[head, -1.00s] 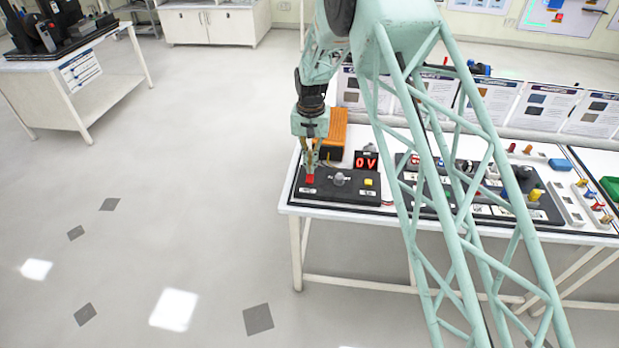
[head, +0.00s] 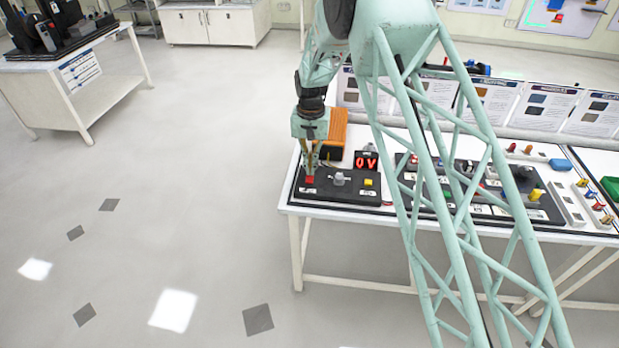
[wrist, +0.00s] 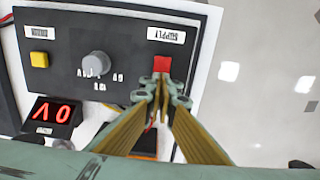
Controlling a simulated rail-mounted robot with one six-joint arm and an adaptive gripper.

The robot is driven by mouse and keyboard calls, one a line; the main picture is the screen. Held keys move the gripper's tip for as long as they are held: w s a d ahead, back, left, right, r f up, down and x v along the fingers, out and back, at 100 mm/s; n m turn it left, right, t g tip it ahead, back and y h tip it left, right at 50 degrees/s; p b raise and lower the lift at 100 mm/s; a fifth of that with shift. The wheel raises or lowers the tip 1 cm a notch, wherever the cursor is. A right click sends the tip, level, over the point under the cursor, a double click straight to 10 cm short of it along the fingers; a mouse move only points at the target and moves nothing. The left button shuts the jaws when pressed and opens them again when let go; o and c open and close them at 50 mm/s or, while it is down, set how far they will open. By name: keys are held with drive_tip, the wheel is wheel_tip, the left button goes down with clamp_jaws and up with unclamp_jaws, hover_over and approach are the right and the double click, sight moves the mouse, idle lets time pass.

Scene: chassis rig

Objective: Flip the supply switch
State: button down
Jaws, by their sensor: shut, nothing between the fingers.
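The red supply switch (wrist: 161,64) sits on the black control panel (wrist: 120,30), beside its white "SUPPLY" label (wrist: 166,35). It also shows in the head view (head: 309,179) at the panel's left end. My gripper (wrist: 161,88) is shut and empty, with its fingertips right at the switch's near edge in the wrist view. I cannot tell whether they touch it. In the head view my gripper (head: 311,170) points down just above the switch. The red display (wrist: 53,110) reads 0 V.
A grey knob (wrist: 96,64) and a yellow button (wrist: 39,60) share the panel. An orange box (head: 332,134) stands behind it. A second dark panel with coloured parts (head: 537,196) lies to the right, behind my lattice arm.

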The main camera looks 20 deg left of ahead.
drive_tip(key=shift+f, duration=0.6)
idle(0.7)
drive_tip(key=shift+r, duration=0.1)
drive_tip(key=shift+r+p, duration=1.1)
drive_tip(key=shift+r, duration=2.3)
